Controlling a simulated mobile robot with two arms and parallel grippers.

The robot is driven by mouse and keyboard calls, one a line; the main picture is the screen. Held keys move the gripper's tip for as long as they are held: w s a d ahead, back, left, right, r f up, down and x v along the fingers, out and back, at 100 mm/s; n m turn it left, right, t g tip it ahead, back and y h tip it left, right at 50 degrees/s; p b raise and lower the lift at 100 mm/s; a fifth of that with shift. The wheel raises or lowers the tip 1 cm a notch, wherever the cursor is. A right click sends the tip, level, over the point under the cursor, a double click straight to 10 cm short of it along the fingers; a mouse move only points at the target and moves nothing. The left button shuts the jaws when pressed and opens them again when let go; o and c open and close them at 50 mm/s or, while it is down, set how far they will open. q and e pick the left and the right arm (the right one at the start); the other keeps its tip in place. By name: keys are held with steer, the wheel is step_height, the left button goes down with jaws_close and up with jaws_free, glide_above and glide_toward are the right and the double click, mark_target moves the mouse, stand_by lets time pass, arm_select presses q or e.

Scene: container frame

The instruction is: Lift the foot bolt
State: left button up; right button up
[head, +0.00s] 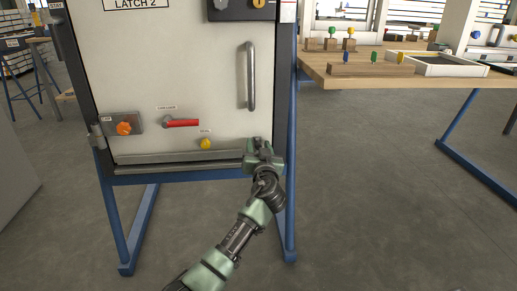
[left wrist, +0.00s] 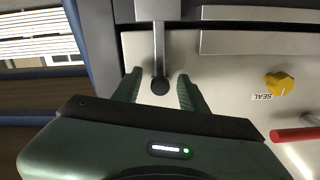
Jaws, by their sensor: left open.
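My left gripper (head: 259,152) is at the lower right corner of the white door panel (head: 190,70). The left wrist view shows its two fingers (left wrist: 160,78) open. The foot bolt (left wrist: 159,50), a grey metal bar ending in a dark round knob (left wrist: 159,86), lies between them. A gap shows on both sides of the knob, and I cannot tell whether either finger touches it. In the head view the gripper hides the bolt. My right gripper is in neither view.
The panel carries a tall bar handle (head: 250,76), a red lever (head: 181,123), an orange knob (head: 124,128) and a yellow seal knob (head: 206,144). A blue frame (head: 291,180) holds it. A wooden table (head: 420,75) stands at right; open floor lies between.

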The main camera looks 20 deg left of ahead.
arm_select(q)
jaws_close()
stand_by(1.4)
